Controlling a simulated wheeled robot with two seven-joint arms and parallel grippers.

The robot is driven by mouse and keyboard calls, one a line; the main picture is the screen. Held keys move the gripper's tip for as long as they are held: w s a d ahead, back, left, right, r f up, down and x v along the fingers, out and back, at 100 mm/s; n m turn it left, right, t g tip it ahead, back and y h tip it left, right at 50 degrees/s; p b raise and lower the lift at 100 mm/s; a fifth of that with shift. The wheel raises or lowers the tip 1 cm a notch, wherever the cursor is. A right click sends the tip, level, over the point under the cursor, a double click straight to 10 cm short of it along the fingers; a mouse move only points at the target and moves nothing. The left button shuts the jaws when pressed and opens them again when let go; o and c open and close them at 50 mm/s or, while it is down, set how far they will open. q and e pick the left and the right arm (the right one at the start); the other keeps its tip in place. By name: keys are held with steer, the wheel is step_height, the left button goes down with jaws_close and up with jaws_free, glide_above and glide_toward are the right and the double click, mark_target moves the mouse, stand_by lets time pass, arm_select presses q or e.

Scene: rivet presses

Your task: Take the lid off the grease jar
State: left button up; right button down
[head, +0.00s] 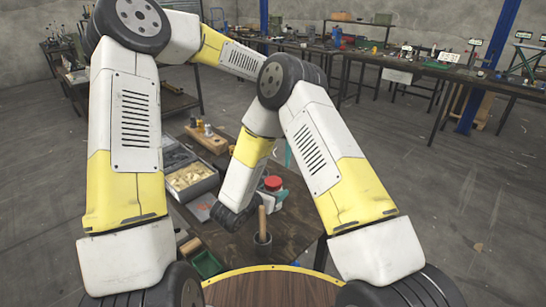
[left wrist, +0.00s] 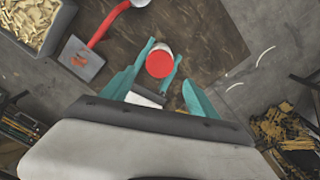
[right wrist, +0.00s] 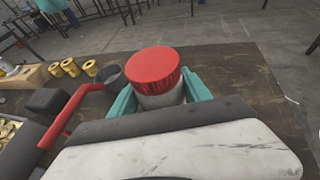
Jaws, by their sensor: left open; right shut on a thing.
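The grease jar has a red lid (head: 272,183) and a pale body (right wrist: 163,98). The lid sits on top of the jar, which looks upright. My right gripper (right wrist: 160,92) is shut around the jar's body below the lid. In the left wrist view the lid (left wrist: 159,62) lies beyond my open left gripper (left wrist: 160,85), seen from above between the right gripper's thin teal fingers. In the head view the left gripper (head: 288,154) shows only partly behind my right arm, above the jar. Its fingers appear apart from the lid.
A grey bin of yellowish parts (head: 192,181) stands left on the dark worktable (head: 292,222). A red-handled piece (left wrist: 104,27) lies beside the jar.

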mark_target(273, 181)
arm_select(q)
steer(key=shift+m, duration=0.9)
steer(key=shift+f, duration=0.15)
step_height(273, 181, down, 8)
steer(key=shift+r, duration=0.2)
